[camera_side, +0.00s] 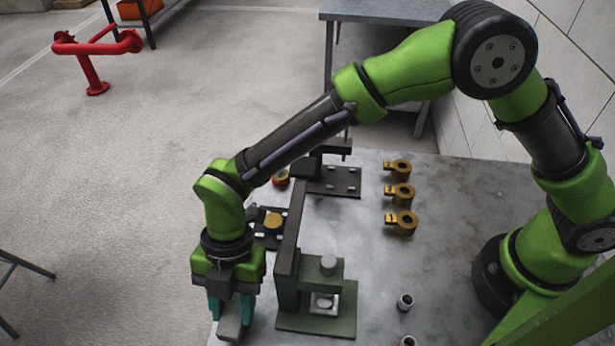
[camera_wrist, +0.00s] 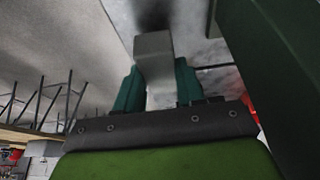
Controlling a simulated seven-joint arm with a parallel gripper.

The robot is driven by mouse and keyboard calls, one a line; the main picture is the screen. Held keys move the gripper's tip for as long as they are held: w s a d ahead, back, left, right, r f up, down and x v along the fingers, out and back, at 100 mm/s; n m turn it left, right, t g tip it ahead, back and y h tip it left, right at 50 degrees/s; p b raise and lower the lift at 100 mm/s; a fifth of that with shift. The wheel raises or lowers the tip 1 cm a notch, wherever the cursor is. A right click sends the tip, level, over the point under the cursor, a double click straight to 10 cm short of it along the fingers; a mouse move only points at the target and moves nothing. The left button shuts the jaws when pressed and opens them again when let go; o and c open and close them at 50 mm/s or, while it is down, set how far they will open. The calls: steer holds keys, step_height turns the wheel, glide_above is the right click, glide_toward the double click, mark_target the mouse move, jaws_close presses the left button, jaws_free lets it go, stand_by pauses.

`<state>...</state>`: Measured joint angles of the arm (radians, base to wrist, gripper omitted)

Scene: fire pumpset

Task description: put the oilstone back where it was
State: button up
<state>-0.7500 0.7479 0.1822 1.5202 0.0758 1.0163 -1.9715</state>
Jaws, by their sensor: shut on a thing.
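The oilstone is a grey block (camera_side: 230,326) at the front left edge of the table. My gripper (camera_side: 231,312) points down with its teal fingers on either side of the block, shut on it. In the wrist view the grey block (camera_wrist: 154,62) sits between the teal fingers (camera_wrist: 157,88) and extends past them. The side view does not clearly show whether the block touches the table top.
A dark green press (camera_side: 318,312) stands just right of my gripper. A dark fixture (camera_side: 335,181), a plate with a brass disc (camera_side: 273,221) and several brass lugs (camera_side: 400,193) stand farther back. Small metal sleeves (camera_side: 405,301) lie front right. The table's middle right is bare.

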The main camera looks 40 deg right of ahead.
steer(key=shift+f, duration=1.15)
steer(key=o, duration=1)
steer(key=shift+f, duration=0.15)
steer(key=v, duration=1.2)
